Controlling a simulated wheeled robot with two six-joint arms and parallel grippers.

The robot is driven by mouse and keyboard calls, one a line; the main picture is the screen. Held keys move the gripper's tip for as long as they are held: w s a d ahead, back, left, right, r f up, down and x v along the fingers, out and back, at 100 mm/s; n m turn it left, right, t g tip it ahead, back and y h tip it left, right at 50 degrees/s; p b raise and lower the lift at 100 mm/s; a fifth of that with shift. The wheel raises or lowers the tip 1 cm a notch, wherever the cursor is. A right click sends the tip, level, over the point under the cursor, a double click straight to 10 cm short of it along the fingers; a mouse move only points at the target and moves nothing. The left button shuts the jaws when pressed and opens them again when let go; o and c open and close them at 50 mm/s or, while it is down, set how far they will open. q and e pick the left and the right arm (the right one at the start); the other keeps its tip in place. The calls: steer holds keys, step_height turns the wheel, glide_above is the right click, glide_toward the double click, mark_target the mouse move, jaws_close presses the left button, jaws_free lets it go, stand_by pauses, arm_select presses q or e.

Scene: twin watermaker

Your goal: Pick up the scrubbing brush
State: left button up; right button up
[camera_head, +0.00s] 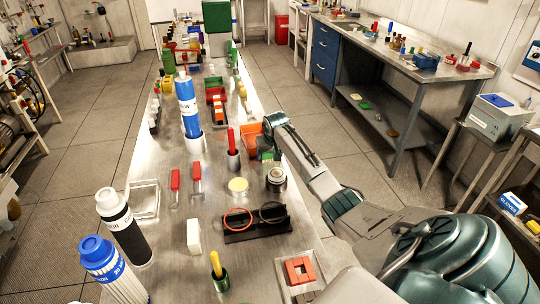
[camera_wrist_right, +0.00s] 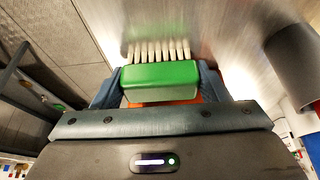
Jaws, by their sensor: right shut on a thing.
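The scrubbing brush (camera_wrist_right: 160,74) has a green block and a row of pale bristles. In the right wrist view it sits between the two fingers of my right gripper (camera_wrist_right: 161,84), which is shut on its sides. In the head view my right gripper (camera_head: 270,138) reaches over the right edge of the long metal bench, beside an orange bin (camera_head: 249,136). A small green part of the brush (camera_head: 267,155) shows just below the gripper there; the rest is hidden. My left gripper is not in view.
Near the gripper on the bench (camera_head: 215,215) stand a dark cup with a red handle (camera_head: 233,150), a round metal jar (camera_head: 276,179) and a blue filter cylinder (camera_head: 188,105). A black holder (camera_head: 255,222) lies closer. Open floor lies right of the bench.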

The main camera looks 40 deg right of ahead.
step_height(320, 180, up, 10)
steer(key=b, duration=0.2)
steer(key=shift+b, duration=0.3)
steer(key=shift+o, duration=0.9)
steer(key=shift+c, duration=0.4)
